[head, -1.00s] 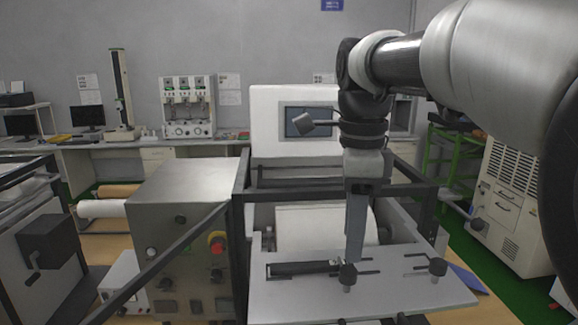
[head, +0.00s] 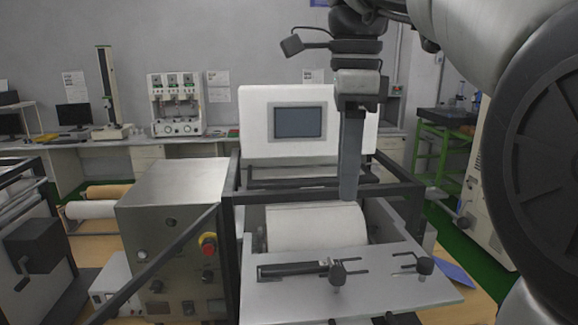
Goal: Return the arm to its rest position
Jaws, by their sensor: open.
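My gripper (head: 349,192) points straight down at the right of centre in the head view. It hangs in front of the white machine's display housing, above the grey plate, with clear space below its tip. It is seen edge-on, so one finger covers the other, and nothing shows held in it. The rest of my arm fills the upper right.
A grey plate (head: 420,291) with a dark bar (head: 290,270) and knobs lies below. A dark frame (head: 405,192) stands close around the gripper. A white roll (head: 315,228) sits behind the plate. A metal control box (head: 165,235) with a red button (head: 208,244) stands left.

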